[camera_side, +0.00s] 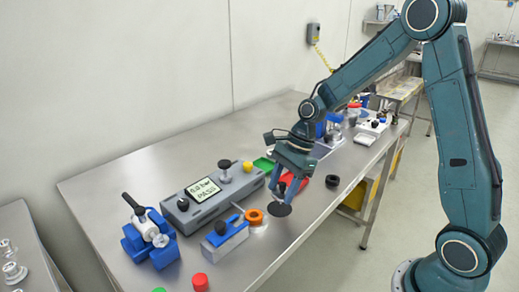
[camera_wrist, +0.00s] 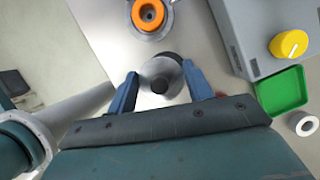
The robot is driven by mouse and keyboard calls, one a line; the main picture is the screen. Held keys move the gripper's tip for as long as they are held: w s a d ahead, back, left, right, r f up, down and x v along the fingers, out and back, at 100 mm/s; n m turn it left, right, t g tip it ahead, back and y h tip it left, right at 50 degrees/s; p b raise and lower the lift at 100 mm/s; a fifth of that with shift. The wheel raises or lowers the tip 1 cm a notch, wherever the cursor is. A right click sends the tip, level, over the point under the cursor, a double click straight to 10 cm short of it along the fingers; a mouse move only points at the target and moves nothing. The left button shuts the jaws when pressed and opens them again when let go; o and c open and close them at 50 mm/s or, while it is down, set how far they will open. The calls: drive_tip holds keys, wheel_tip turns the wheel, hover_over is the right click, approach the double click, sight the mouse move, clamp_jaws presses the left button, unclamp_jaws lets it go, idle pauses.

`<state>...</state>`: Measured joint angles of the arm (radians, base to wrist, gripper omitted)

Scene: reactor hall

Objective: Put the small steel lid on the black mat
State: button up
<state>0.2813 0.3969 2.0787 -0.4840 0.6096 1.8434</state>
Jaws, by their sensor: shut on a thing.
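My gripper (camera_side: 285,198) points down over the bench, and its two blue fingers (camera_wrist: 161,75) also show in the wrist view. They are shut on the small steel lid (camera_wrist: 157,88), a round grey disc with a dark knob, gripped between the fingertips. The black mat (camera_side: 279,210) is a small dark disc on the bench directly below my gripper. In the wrist view a dark edge of the mat (camera_wrist: 174,57) shows just past the lid, which hides most of it. The lid seems to be over the mat; whether they touch is not clear.
An orange ring (camera_side: 254,216) on a steel disc lies just left of the mat. A grey box with a PASS display (camera_side: 206,189) stands behind it. A green tray (camera_wrist: 284,90), a red piece (camera_side: 304,181) and a black ring (camera_side: 332,181) are nearby. The front bench edge is close.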

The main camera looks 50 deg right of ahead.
sight(282, 198)
drive_tip(key=shift+f, duration=2)
drive_tip(key=shift+f, duration=0.15)
drive_tip(key=o, duration=1)
drive_tip(key=shift+o, duration=0.2)
drive_tip(key=shift+r, duration=0.2)
drive_tip(key=v, duration=1.2)
